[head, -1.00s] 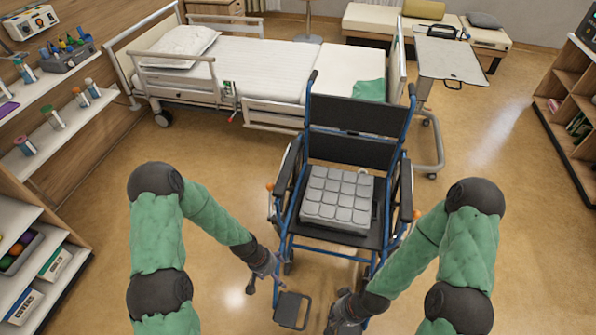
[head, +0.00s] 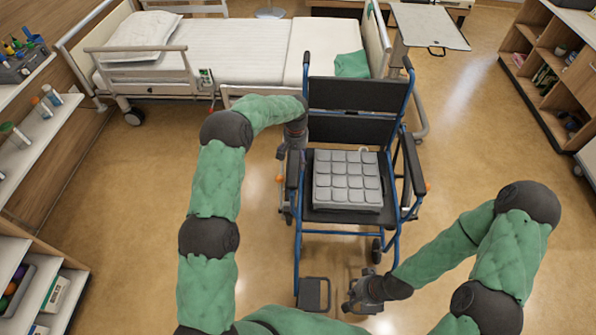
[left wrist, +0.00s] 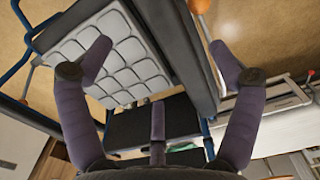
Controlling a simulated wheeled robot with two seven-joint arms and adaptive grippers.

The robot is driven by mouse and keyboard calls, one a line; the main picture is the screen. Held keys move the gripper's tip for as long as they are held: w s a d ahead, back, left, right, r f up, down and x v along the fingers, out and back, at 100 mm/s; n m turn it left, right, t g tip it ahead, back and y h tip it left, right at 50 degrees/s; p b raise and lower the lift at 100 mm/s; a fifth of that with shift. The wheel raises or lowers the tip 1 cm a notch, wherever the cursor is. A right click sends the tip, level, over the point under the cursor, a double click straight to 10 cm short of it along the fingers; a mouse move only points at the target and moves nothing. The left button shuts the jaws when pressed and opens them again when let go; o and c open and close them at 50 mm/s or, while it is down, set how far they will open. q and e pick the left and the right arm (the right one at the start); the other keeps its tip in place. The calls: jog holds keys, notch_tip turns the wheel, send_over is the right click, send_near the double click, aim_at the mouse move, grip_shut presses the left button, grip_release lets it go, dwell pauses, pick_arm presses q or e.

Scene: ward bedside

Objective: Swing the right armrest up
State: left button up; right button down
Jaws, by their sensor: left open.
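The blue-framed wheelchair (head: 358,128) faces me, its grey cushion (head: 347,181) on the seat. Its right armrest (head: 293,172) is on the picture's left side, a dark pad lying level along the seat. My left gripper (head: 286,152) is at this armrest, partly hidden by my wrist. In the left wrist view, the left gripper (left wrist: 160,58) is open, and the armrest pad (left wrist: 178,45) shows between its spread fingers; contact cannot be told. My right gripper (head: 360,292) is low in front of the chair, beside the footplate (head: 313,293); its finger opening is unclear.
The other armrest (head: 412,165) is also down. A bed (head: 240,50) stands behind the chair, with an overbed table (head: 430,25) at its right. Shelves (head: 40,135) line the left and a cabinet (head: 545,70) the right. Floor is clear on both sides.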

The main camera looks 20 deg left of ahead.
aim_at(296, 172)
pick_arm(q)
notch_tip(296, 172, down, 10)
jog(key=shift+r+b, duration=0.2)
jog(key=shift+b, duration=1)
jog(key=c, duration=1.7)
jog(key=shift+g, duration=0.7)
jog(key=r, duration=0.2)
jog(key=w+r+p, duration=0.1)
jog(key=r, duration=0.1)
jog(key=shift+a, duration=0.15)
jog(key=shift+g+h, duration=0.3)
jog(key=shift+g, duration=0.4)
jog(key=shift+p+v, duration=0.45)
jog(key=shift+v, duration=1.75)
jog(key=o, duration=1.7)
jog(key=shift+s+f, duration=0.1)
